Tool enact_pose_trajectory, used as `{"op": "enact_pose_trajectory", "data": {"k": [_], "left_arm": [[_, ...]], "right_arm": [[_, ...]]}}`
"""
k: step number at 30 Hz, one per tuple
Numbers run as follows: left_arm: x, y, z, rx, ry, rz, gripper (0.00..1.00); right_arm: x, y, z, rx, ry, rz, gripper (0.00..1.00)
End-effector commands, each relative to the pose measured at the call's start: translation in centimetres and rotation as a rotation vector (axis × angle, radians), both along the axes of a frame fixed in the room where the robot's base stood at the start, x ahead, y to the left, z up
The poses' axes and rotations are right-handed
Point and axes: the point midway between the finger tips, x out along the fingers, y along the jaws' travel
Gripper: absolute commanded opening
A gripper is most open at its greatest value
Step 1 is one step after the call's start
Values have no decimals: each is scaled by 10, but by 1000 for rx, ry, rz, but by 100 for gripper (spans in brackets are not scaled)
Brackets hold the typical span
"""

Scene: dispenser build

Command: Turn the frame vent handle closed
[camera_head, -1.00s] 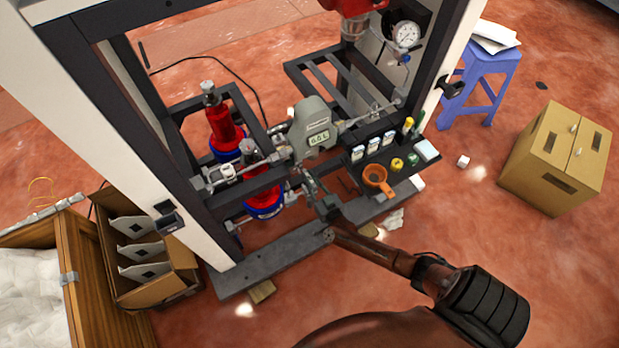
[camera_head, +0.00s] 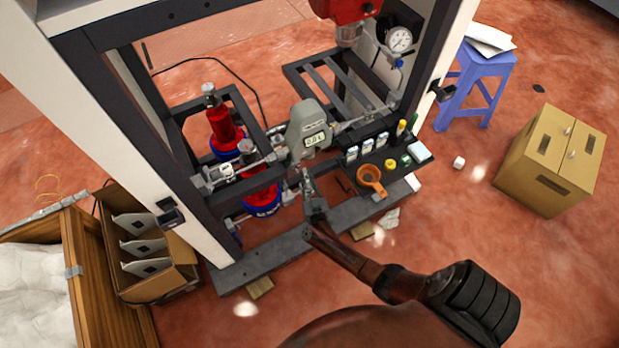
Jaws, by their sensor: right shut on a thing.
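My right gripper (camera_head: 307,180) reaches up from the lower right to the front of the dispenser frame, just below the grey meter (camera_head: 308,130) with its small display. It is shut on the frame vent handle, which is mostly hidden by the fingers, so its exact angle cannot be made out. The metal pipe (camera_head: 262,162) runs left from the meter along the frame's front bar. My left gripper is out of view.
Two red bottles with blue bases, one of them this front bottle (camera_head: 262,190), stand inside the frame. A dark shelf (camera_head: 385,180) at right holds an orange funnel (camera_head: 370,181) and small bottles. A cardboard box (camera_head: 550,160) and blue stool (camera_head: 477,80) stand at right.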

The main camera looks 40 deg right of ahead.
Motion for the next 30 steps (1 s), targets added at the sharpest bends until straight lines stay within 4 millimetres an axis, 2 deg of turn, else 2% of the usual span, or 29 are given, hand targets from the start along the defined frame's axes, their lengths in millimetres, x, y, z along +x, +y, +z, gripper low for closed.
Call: {"op": "enact_pose_trajectory", "data": {"k": [1, 5, 15, 21, 30], "left_arm": [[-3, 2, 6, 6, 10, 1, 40], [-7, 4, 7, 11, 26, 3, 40], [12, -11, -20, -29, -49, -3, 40], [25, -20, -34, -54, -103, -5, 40], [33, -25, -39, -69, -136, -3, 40]], "right_arm": [[2, 4, 2, 9, -2, -42, 0], [1, 5, -1, 7, -1, -154, 0], [1, 4, -5, 3, 3, -399, 0], [0, 2, -4, 1, 3, -486, 0], [0, 1, -1, 0, 1, -534, 0]]}}
